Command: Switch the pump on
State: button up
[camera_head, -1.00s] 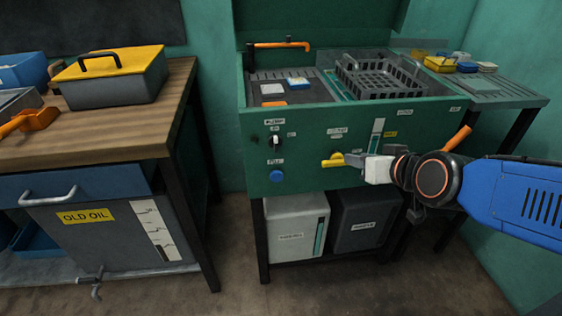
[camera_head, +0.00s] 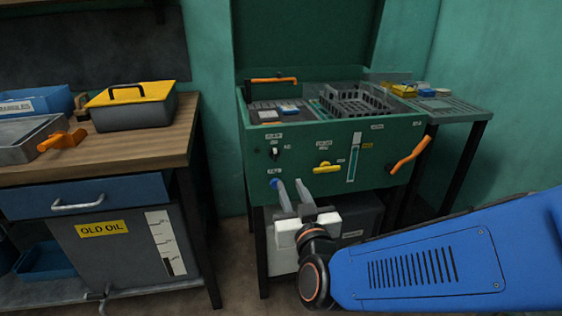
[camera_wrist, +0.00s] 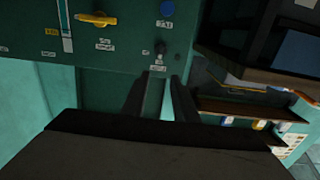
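The switch also shows in the upside-down wrist view (camera_wrist: 160,48). A blue button (camera_head: 274,184) sits below it, and a yellow valve handle (camera_head: 327,168) lies horizontal to its right. My gripper (camera_head: 290,183) is open and empty, its fingers apart in front of the panel's lower edge. In the head view its fingertips appear below and right of the switch, near the blue button. I cannot tell the exact gap to the panel.
An orange lever (camera_head: 410,156) sticks out at the panel's right. A black basket (camera_head: 355,102) and an orange spout (camera_head: 272,80) are on top of the washer. A wooden bench (camera_head: 150,145) with a yellow-lidded box (camera_head: 132,110) stands at left.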

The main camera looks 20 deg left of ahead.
aim_at(276, 152)
jog(key=x, duration=1.7)
jog(key=shift+w, duration=0.2)
jog(key=shift+c, duration=0.7)
grip_shut()
